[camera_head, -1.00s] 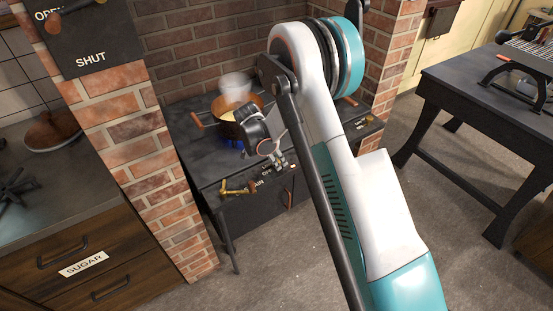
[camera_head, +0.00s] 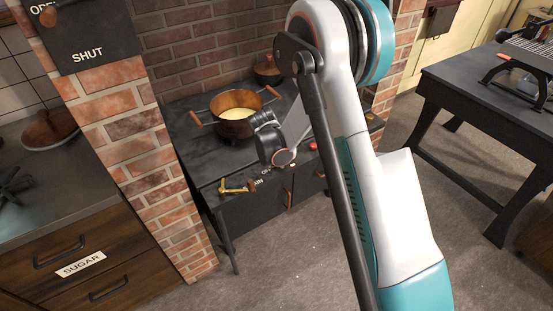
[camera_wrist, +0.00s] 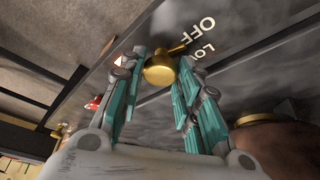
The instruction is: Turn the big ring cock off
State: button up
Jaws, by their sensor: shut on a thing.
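The big ring cock (camera_wrist: 159,71) is a brass knob with a short pointer on the stove's dark front panel. In the wrist view its pointer lies toward the printed OFF mark (camera_wrist: 197,37), with a partly visible "LO" mark beside it. My gripper (camera_wrist: 160,60) is shut on the knob, with one finger on each side. In the head view my arm hides the knob and the fingertips. A copper pot (camera_head: 236,126) with pale yellow contents stands on the stove; no flame shows under it.
A brass main cock (camera_head: 238,187) sits at the left of the stove front (camera_head: 250,218). A red knob (camera_head: 313,146) shows beside my arm. A second, smaller pot (camera_head: 267,76) stands behind. A brick pillar (camera_head: 150,165) rises left; a dark table (camera_head: 470,95) stands right.

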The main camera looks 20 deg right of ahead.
jog(key=shift+n+y, duration=0.3)
jog(key=shift+n, duration=0.8)
jog(key=shift+t, duration=0.3)
jog(key=o, duration=1)
jog(key=shift+o, duration=0.2)
jog(key=v, duration=1.2)
jog(key=shift+d, duration=0.15)
jog(key=shift+r, duration=0.1)
